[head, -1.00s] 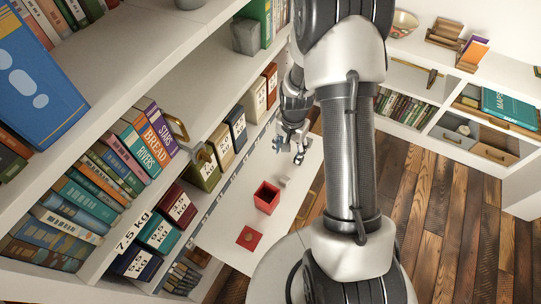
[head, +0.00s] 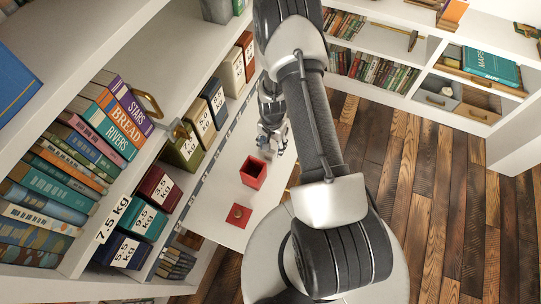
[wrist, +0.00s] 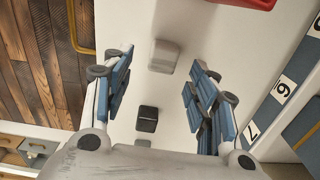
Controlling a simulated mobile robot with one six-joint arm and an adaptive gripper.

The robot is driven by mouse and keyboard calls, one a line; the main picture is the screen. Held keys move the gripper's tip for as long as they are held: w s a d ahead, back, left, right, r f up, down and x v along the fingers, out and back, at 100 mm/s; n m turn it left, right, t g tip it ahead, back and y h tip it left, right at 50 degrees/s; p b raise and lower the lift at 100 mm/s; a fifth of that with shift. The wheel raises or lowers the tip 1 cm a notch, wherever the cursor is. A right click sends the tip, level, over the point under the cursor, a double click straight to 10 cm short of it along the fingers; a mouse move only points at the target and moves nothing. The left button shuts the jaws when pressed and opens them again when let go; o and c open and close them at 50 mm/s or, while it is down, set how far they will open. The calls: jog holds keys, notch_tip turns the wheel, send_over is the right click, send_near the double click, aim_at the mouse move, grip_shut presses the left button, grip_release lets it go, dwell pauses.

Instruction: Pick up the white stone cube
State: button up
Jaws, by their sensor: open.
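The white stone cube (wrist: 164,56) is a pale block with rounded edges on the white shelf board (wrist: 230,38), between and beyond my finger tips in the wrist view. My gripper (wrist: 161,72) is open and empty, with one blue-padded finger on each side of the cube's line. I cannot tell how high the fingers are above the board. In the head view my gripper (head: 271,143) hangs over the board beside the red open box (head: 253,172). I cannot make out the cube there.
A small black cube (wrist: 147,118) lies on the board nearer my palm. The red box's edge (wrist: 245,3) shows at the top of the wrist view. A red square piece (head: 239,215) lies in front of the box. Labelled weight boxes (head: 185,149) line the shelf to the left.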

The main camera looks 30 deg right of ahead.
aim_at(270, 152)
jog(key=f, duration=0.1)
jog(key=f+b, duration=0.1)
jog(key=f, duration=0.1)
jog(key=f+b, duration=0.1)
jog(key=f, duration=0.1)
jog(key=shift+a+f, duration=0.15)
jog(key=shift+a, duration=0.1)
jog(key=c, duration=1.2)
